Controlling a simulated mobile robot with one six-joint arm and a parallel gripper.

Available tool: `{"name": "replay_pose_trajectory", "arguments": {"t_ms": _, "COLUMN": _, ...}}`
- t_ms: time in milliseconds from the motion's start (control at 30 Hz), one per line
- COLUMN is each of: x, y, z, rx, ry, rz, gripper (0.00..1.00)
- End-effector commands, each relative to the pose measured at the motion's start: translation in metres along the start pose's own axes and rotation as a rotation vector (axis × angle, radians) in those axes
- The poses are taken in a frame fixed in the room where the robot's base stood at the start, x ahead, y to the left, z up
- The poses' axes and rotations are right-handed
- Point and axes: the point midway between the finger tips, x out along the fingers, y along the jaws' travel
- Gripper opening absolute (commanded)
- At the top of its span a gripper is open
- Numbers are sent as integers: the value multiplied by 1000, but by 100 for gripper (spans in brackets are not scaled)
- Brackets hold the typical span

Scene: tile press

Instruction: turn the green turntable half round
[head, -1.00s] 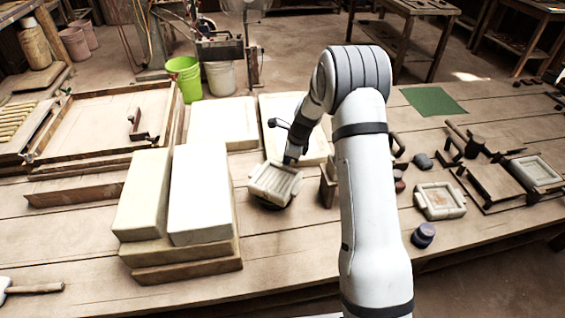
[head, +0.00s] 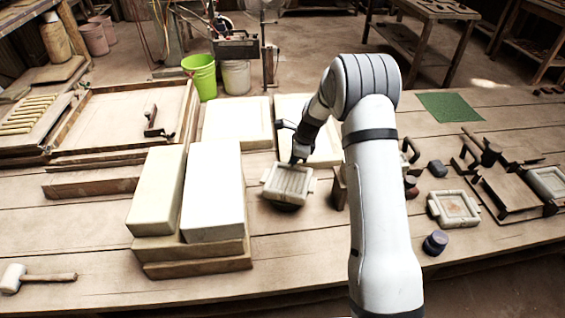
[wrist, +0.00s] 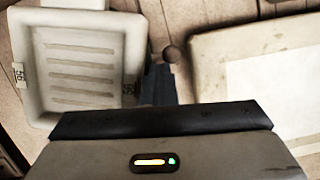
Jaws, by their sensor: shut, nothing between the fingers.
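A pale plaster mould (head: 287,184) with a ribbed recess sits on a low dark round base on the table, right of the stacked pale blocks. The base is mostly hidden under the mould, and I cannot make out a green turntable. In the wrist view the mould (wrist: 82,62) fills the upper left, with small labels on its sides. My gripper (head: 298,158) is shut and empty at the mould's far right edge. In the wrist view its dark fingers (wrist: 165,88) are close beside the mould's right side; I cannot tell whether they touch.
Pale blocks (head: 213,190) are stacked left of the mould, and large slabs (head: 236,121) lie behind it. A second mould (head: 453,208), a dark purple cup (head: 435,243) and a green mat (head: 450,107) lie to the right. A mallet (head: 40,277) lies front left. The front middle is clear.

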Motion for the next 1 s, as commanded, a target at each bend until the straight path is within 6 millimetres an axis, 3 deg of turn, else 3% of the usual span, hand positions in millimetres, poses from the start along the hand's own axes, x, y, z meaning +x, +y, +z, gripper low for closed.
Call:
{"name": "replay_pose_trajectory", "arguments": {"t_ms": 367, "x": 0, "y": 1, "z": 1, "rx": -1, "ry": 0, "rz": 2, "gripper": 0}}
{"name": "replay_pose_trajectory", "arguments": {"t_ms": 567, "x": -10, "y": 0, "z": 1, "rx": 0, "ry": 0, "rz": 1, "gripper": 0}}
{"name": "replay_pose_trajectory", "arguments": {"t_ms": 1000, "x": -84, "y": 0, "z": 3, "rx": -1, "ry": 0, "rz": 0, "gripper": 0}}
